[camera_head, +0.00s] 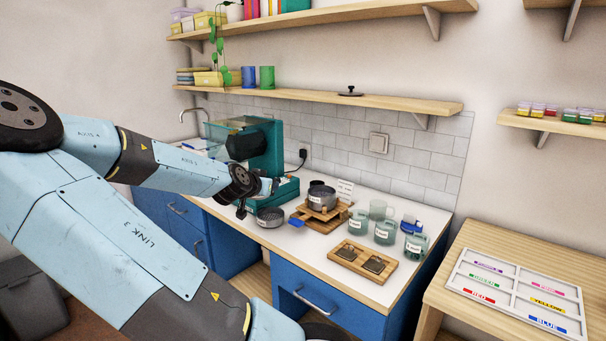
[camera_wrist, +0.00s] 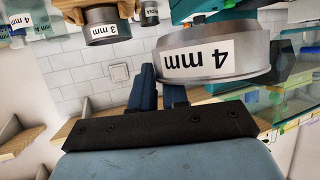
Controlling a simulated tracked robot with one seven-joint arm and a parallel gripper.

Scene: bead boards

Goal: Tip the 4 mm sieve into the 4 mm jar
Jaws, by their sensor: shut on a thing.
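The 4 mm sieve (camera_wrist: 222,57), a round grey metal pan with a large label, sits close at my fingertips in the wrist view. It covers part of one finger. A grey sieve (camera_head: 270,217), probably the same one, shows low over the counter beside the teal machine. My gripper (camera_head: 241,210) is just left of it; its two dark blue fingers (camera_wrist: 159,78) are shut on the sieve. The exact contact is hidden. Greenish glass jars (camera_head: 386,233) stand on the counter to the right, their labels too small to read. A jar (camera_wrist: 42,24) at the wrist view's upper-left edge seems labelled 4 mm.
A 3 mm sieve (camera_wrist: 100,32) shows near a wooden stand (camera_head: 325,222), which holds a grey pan (camera_head: 321,199). A wooden board (camera_head: 362,262) lies in front of the jars. The teal machine (camera_head: 258,150) stands behind my gripper. A shelf (camera_head: 330,100) runs above.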

